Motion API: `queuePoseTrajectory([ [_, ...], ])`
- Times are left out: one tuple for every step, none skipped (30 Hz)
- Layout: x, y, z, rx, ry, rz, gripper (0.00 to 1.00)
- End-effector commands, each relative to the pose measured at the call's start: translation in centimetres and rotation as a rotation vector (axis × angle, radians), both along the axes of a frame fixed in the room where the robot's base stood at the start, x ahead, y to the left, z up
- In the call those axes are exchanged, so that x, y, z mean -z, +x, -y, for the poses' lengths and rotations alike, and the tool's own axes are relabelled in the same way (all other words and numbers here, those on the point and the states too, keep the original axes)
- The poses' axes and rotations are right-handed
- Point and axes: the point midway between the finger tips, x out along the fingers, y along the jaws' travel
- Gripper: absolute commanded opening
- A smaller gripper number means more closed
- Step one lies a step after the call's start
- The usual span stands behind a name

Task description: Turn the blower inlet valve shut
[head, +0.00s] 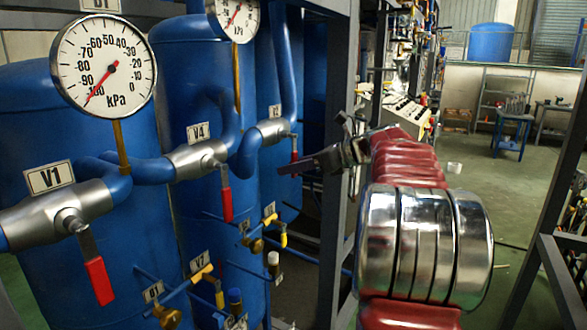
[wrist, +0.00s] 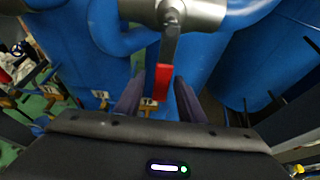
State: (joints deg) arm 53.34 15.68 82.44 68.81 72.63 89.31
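Several silver valves with red levers sit on blue pipes. In the head view these are a valve tagged V1 (head: 60,215), a valve tagged V4 (head: 195,158) and a farther valve (head: 272,131) whose tag is too small to read surely. No label names the blower inlet. My gripper (head: 288,167) is near the farther valve's hanging red lever (head: 294,155). In the wrist view a silver valve body (wrist: 172,12) is at the top. Its red-ended lever (wrist: 164,80) hangs down between the two spread fingers of my gripper (wrist: 161,82), with gaps on both sides.
Blue tanks (head: 60,140) stand behind the pipes. Two kPa gauges (head: 104,66) rise above them. Small yellow-handled valves (head: 203,274) are lower down. A dark frame post (head: 331,120) stands close by my arm. Open floor (head: 480,210) lies to the right.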

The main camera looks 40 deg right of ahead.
Motion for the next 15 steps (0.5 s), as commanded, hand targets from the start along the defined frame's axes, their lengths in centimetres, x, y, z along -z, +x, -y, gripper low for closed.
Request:
queuePoseTrajectory([
  [-0.1, -0.2, 0.1, 0.001, -0.001, 0.000, 0.36],
  [-0.2, -0.3, 0.2, 0.001, -0.001, 0.002, 0.36],
  [-0.3, -0.6, 0.3, 0.002, -0.002, 0.002, 0.36],
  [-0.4, -0.8, 0.4, 0.002, -0.002, 0.002, 0.36],
  [-0.6, -1.1, 0.5, 0.003, -0.002, 0.002, 0.36],
  [-0.7, -1.5, 0.7, 0.002, -0.002, 0.002, 0.36],
  [-0.9, -1.8, 0.8, 0.002, -0.002, 0.002, 0.36],
  [-1.0, -2.2, 0.9, 0.002, -0.002, 0.001, 0.36],
  [-1.3, -2.8, 1.2, 0.003, -0.002, 0.001, 0.36],
  [-1.4, -3.2, 1.4, 0.004, -0.001, 0.000, 0.36],
  [-1.6, -3.7, 1.5, 0.002, -0.002, 0.001, 0.36],
  [-1.9, -4.3, 1.8, 0.004, -0.001, 0.000, 0.36],
  [-2.1, -4.8, 1.9, 0.004, -0.001, 0.000, 0.36],
  [-2.3, -5.2, 2.1, 0.002, -0.002, 0.001, 0.36],
  [-2.6, -5.8, 2.4, 0.003, -0.002, 0.001, 0.36],
])
